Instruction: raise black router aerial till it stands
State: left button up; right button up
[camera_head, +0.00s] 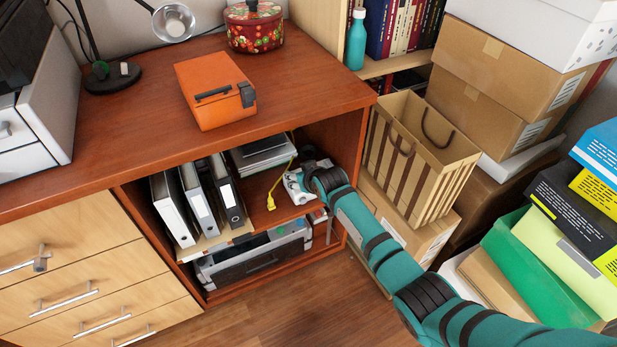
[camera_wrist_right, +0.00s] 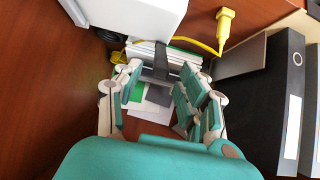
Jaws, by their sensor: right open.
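My right arm reaches into the open shelf of the red-brown cabinet. In the head view my right gripper (camera_head: 306,178) is beside a white device (camera_head: 298,189), which looks like the router and is partly hidden by the gripper. In the right wrist view the gripper (camera_wrist_right: 160,82) is open, with a finger on each side. A dark grey strip (camera_wrist_right: 161,64), possibly the aerial, shows between the fingers; I cannot tell whether they touch it. A white box (camera_wrist_right: 135,14) is just beyond the fingers at the top. My left gripper is not in view.
Binders (camera_head: 202,198) stand left of the gripper on the shelf. A yellow cable (camera_head: 273,193) hangs near the white device. A grey printer-like machine (camera_head: 255,255) sits below. A paper bag (camera_head: 420,158) and stacked cardboard boxes (camera_head: 500,80) crowd the right.

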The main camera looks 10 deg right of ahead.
jog(key=v, duration=1)
jog(key=shift+r, duration=0.15)
jog(key=shift+s+d, duration=0.1)
jog(key=shift+s, duration=0.05)
